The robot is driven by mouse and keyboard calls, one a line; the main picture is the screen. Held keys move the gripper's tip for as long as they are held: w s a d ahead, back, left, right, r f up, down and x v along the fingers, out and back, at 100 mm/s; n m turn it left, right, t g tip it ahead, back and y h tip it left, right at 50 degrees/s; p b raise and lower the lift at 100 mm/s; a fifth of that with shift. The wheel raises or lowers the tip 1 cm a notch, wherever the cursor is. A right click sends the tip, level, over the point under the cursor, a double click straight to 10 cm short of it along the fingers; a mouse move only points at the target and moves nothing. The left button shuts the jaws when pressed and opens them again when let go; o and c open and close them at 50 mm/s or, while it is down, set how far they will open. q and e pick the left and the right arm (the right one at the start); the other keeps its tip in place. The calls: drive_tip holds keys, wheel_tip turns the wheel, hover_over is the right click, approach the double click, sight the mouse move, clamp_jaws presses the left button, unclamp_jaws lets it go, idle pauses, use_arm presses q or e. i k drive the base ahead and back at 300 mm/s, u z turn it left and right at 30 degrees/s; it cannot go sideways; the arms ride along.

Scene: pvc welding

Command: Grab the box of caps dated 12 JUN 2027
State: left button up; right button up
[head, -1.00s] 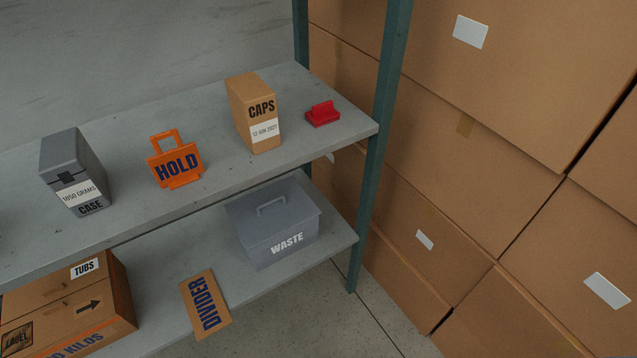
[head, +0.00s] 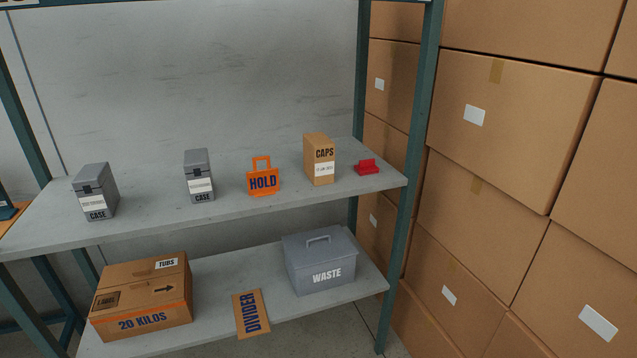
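The box of caps (head: 319,158) is a small upright brown carton marked CAPS. It stands on the upper shelf towards the right, between the orange HOLD sign and a red object. Its white label is too small to read clearly now; in the earlier head view it reads 12 JUN 2027. Nothing touches or covers it. Neither of my grippers shows in the head view.
The upper shelf (head: 150,222) also holds two grey cases (head: 95,191) (head: 199,177), the orange HOLD sign (head: 263,178) and the red object (head: 367,167). Below are a TUBS carton (head: 141,294), a DIVIDER card (head: 251,312) and a WASTE bin (head: 320,262). A teal post (head: 414,140) and stacked cartons (head: 510,120) stand right.

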sight(318, 150)
drive_tip(key=u, duration=0.9)
drive_tip(key=i, duration=0.85)
drive_tip(key=z, duration=0.35)
